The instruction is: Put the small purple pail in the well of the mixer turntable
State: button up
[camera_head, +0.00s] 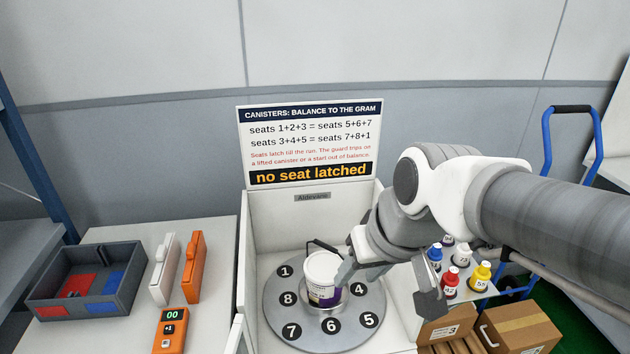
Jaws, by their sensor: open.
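The small pail (322,271) is white with a purple band low on its side and a dark handle at its top. It stands about upright at the middle of the grey mixer turntable (283,318). A shiny ring shows around its base, so it appears to sit in the central well; how deep it sits I cannot tell. My gripper (388,287) is open just right of the pail. One fingertip is close to the pail's right side, and whether it touches I cannot tell. My gripper hides part of the turntable's right rear.
Numbered seats ring the turntable inside a white, walled housing. A sign (310,144) behind reads "no seat latched". Coloured bottles (450,282) and cardboard boxes (520,331) are at right. A divided grey bin (85,285), a white case (163,268), and orange devices (194,266) lie on the left table.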

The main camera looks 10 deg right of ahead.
jog(key=shift+m+t+h, duration=0.4)
jog(key=shift+t+h, duration=0.1)
jog(key=shift+h, duration=0.3)
jog(key=s, duration=0.1)
jog(key=s+d+r, duration=0.1)
jog(key=s, duration=0.1)
jog(key=s+r, duration=0.1)
jog(key=shift+s+d+r, duration=0.15)
jog(key=shift+s+d, duration=0.1)
jog(key=shift+s, duration=0.05)
jog(key=shift+s, duration=0.15)
